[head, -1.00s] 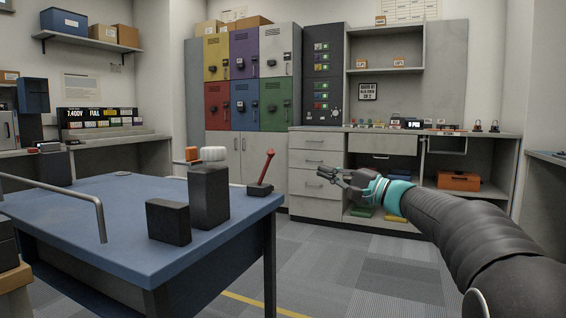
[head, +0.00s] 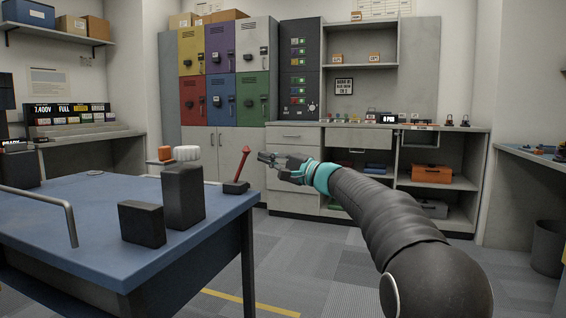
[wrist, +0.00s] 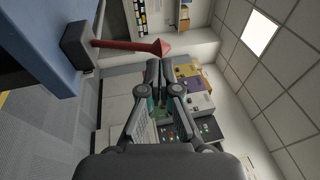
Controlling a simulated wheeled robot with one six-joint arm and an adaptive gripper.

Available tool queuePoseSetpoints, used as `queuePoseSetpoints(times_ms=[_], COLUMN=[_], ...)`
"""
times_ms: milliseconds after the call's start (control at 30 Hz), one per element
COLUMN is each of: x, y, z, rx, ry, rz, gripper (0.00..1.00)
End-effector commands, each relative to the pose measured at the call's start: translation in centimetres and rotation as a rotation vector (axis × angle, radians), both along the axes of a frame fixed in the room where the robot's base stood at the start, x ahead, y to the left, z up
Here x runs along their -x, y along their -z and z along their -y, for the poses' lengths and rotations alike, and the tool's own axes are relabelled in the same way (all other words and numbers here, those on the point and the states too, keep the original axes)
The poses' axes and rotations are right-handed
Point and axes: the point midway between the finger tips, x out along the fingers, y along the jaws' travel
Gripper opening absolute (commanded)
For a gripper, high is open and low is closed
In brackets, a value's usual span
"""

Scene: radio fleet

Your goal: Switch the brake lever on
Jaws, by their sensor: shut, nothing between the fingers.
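The brake lever (head: 240,166) is a red shaft with a wider red tip on a dark base, at the right edge of the blue table. It tilts to the right in the head view. In the wrist view the red lever (wrist: 125,45) points sideways from its dark base (wrist: 78,45), above the fingers in the picture. My gripper (head: 264,158) is shut and empty, just right of the lever tip in the head view. In the wrist view the closed fingertips (wrist: 158,70) lie near the red tip, with a visible gap between them.
The blue table (head: 100,262) also holds a tall dark block (head: 183,197), a shorter dark block (head: 141,224) and a grey rail (head: 70,212). Coloured lockers (head: 221,100) and a drawer counter (head: 292,170) stand behind. Grey floor is open right of the table.

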Motion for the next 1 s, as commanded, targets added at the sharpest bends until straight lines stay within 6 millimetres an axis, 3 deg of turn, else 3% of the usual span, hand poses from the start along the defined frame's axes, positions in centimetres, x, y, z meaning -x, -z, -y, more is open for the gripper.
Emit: queuePoseSetpoints(times_ms=[233,767,1000], x=[-1.4,-1.6,-1.4], y=[-0.5,-0.7,-1.6], z=[-2.3,-2.8,-4.1], rx=[0.000,0.003,0.051], ry=[-0.001,-0.001,-0.012], rz=[-0.001,-0.001,-0.017], gripper=[0.00,0.00,0.00])
